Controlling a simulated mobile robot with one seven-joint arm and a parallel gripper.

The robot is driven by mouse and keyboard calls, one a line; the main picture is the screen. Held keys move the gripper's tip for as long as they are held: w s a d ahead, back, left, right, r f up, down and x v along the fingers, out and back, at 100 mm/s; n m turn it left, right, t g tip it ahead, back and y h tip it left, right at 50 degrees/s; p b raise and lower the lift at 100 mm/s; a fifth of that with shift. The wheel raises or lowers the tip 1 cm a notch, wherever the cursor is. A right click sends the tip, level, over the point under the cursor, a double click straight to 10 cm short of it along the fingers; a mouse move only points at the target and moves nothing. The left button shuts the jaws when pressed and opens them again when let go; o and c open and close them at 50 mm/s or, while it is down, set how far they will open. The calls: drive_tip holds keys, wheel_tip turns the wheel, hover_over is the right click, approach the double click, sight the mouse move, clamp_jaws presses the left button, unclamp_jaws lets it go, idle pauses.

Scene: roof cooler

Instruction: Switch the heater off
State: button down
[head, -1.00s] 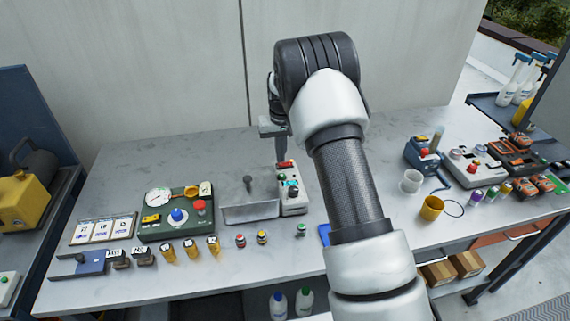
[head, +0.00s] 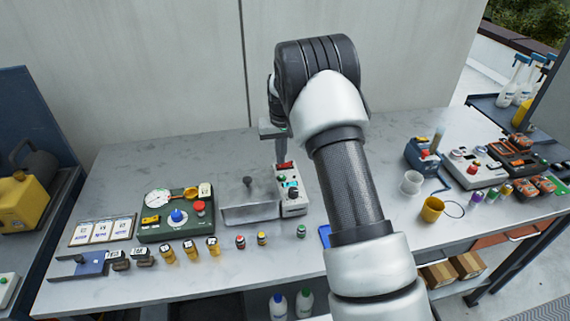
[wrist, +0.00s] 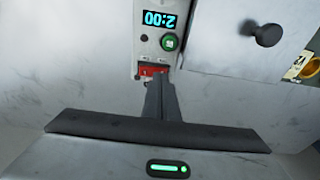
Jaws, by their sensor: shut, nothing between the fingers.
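The unit that looks like the heater is a grey metal box (head: 249,206) with a knobbed lid and a pale control panel (head: 294,206) on its right side. The panel has a red rocker switch (wrist: 150,71) at its far end, a green button (wrist: 169,42) and a lit cyan display (wrist: 166,19) with digits like 2:00, inverted in the wrist view. My gripper (wrist: 157,80) is shut and empty, its fingertips at the red switch, partly covering it. Contact and the switch's position are hard to tell. In the head view my gripper (head: 282,160) points down at the panel's far end.
Left of the box stands a green unit (head: 176,215) with a gauge and knobs. A yellow cup (head: 432,209), a white cup (head: 411,183) and more devices stand at right. The bench behind the box is clear.

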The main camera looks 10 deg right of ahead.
wheel_tip(320, 180, up, 6)
drive_tip(key=p, duration=0.3)
idle(0.3)
drive_tip(key=shift+r, duration=0.1)
wheel_tip(320, 180, up, 13)
drive_tip(key=t, duration=0.1)
hover_over(281, 166)
drive_tip(key=s, duration=0.7)
drive_tip(key=s+r+t, duration=0.1)
drive_tip(key=s+r, duration=0.8)
drive_tip(key=s, duration=0.2)
drive_tip(key=s+t, duration=0.1)
drive_tip(key=s, duration=2)
drive_tip(key=shift+s+t, duration=0.35)
drive_tip(key=shift+t, duration=0.05)
drive_tip(key=shift+r, duration=0.15)
